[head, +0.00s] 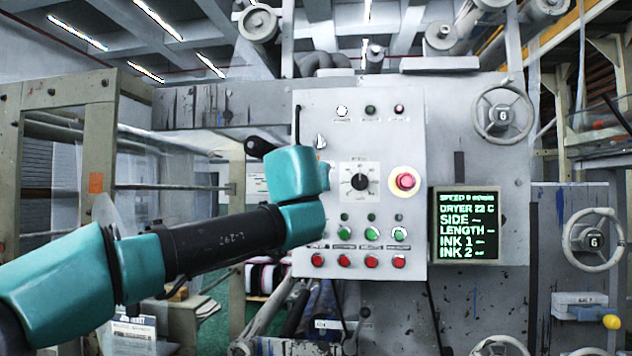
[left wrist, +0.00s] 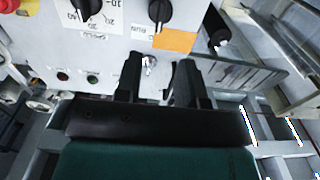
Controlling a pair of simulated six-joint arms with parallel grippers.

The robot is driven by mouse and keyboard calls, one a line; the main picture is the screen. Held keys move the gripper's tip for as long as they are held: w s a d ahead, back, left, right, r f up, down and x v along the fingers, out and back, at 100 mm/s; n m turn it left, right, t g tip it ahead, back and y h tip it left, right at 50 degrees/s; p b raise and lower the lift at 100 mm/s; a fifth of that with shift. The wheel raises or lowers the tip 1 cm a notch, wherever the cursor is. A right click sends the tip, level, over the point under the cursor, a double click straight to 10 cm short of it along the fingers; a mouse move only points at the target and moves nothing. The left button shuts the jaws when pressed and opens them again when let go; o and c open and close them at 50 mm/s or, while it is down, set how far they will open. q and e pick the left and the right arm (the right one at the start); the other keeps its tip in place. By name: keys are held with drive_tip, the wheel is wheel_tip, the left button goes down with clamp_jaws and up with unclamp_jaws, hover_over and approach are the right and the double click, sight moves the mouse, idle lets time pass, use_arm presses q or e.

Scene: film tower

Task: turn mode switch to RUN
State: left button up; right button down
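The mode switch (left wrist: 160,9) is a black knob at the top of the left wrist view, cut off by the frame edge. An inverted RUN label (left wrist: 139,29) is beside it, at its lower left. I cannot tell exactly where the knob points. In the head view my left arm hides it. My left gripper (left wrist: 158,70) is open and empty, its two black fingers pointing at the panel (head: 424,125) below the switch in the wrist view. A small silver lever (left wrist: 149,62) shows between the fingertips; I cannot tell if they touch it. My right gripper is not in view.
A black dial (head: 359,182) and a red mushroom button (head: 405,181) are right of my arm. Green (head: 372,233) and red (head: 371,261) buttons line the lower panel. A black handle (head: 259,146) sticks out at the panel's left. A green-text display (head: 466,225) is at right.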

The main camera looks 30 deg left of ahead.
use_arm(q)
drive_tip(key=x, duration=1)
clamp_jaws()
